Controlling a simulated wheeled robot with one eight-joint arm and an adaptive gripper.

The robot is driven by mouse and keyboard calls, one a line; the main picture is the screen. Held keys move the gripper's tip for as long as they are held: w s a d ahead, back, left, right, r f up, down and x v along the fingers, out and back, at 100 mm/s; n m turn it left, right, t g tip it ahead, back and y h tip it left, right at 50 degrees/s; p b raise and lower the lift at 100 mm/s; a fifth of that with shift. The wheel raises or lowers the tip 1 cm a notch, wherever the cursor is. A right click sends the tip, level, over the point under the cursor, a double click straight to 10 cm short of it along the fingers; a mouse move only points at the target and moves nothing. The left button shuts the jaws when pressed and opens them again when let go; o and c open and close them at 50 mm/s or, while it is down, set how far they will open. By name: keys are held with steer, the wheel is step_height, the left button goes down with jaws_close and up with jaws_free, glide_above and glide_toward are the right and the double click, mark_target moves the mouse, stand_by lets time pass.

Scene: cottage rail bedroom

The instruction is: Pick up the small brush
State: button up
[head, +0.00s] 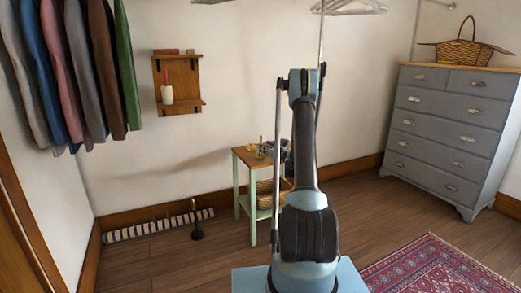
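I cannot clearly make out the small brush. Small yellowish items (261,146) lie on the wooden top of a small pale-green side table (243,156), too small to name. Grey and dark parts (275,149) at the right of that table top, partly behind my arm, may be my gripper. Its fingers cannot be told apart, and whether it holds anything does not show. My upright arm hides the right part of the table.
A wicker basket (264,196) sits under the table top. A candle wall shelf (181,85), striped roll (158,226), dark stand (196,222) and hanging clothes (75,70) are left. A grey dresser (452,130) and red rug (440,270) are right.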

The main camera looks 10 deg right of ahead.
steer(key=shift+x, duration=2.75)
jaws_close()
